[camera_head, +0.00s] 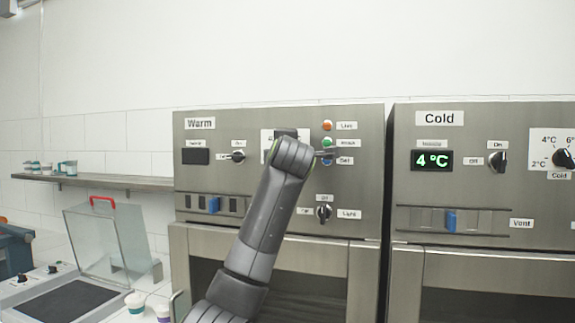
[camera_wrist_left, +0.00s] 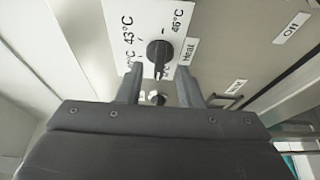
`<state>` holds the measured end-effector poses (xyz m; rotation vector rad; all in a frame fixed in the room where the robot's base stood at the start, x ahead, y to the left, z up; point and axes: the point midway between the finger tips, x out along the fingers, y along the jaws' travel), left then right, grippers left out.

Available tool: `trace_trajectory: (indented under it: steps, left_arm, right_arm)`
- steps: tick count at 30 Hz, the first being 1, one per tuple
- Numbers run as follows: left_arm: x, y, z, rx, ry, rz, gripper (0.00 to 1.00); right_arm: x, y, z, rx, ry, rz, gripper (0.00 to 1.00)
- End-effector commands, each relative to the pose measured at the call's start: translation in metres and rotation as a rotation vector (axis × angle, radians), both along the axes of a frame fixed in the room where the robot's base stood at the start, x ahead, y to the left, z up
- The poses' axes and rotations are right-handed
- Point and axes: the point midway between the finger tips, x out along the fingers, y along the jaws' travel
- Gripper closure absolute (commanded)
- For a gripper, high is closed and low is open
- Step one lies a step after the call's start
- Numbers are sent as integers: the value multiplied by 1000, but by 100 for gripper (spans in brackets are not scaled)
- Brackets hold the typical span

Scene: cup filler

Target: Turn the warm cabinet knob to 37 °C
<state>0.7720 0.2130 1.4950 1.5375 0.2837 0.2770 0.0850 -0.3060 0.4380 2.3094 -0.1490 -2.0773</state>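The warm cabinet (camera_head: 350,192) carries a white dial plate (camera_head: 266,134), mostly hidden behind my left arm in the head view. In the left wrist view, the black round knob (camera_wrist_left: 159,52) sits on this plate, with 43 °C and 46 °C marks and a Heat label visible. My left gripper (camera_wrist_left: 158,80) is open. Its two fingers point at the panel, apart, one to each side of the knob's lower end in the picture; I cannot tell if they touch it. The knob's exact setting is unclear. The warm display (camera_head: 195,156) is dark. My right gripper is not in view.
A warm switch (camera_head: 238,156), colored lamps (camera_head: 327,127), a light switch (camera_head: 323,212) and a blue vent slider (camera_head: 213,204) surround the dial. The cold cabinet (camera_head: 480,190) on the right shows 4 °C. A shelf (camera_head: 110,181) and clear-lidded device (camera_head: 95,240) stand left.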

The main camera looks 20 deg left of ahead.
Motion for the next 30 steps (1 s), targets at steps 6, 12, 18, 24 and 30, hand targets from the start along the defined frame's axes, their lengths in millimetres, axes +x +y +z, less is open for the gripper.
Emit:
trace_trajectory:
  steps: [6,12,18,24,30]
  left_arm:
    - [-45,-18,-4,0,-5,-4,67]
    - [-89,-35,-4,-1,-5,-5,67]
    - [-121,-47,-2,-2,-2,-3,67]
    - [-134,-51,0,0,1,-1,67]
    - [-135,-51,0,-1,2,-1,67]
  right_arm:
    - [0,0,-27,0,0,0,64]
    - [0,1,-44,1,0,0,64]
    - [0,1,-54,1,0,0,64]
    - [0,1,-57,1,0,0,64]
    - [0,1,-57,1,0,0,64]
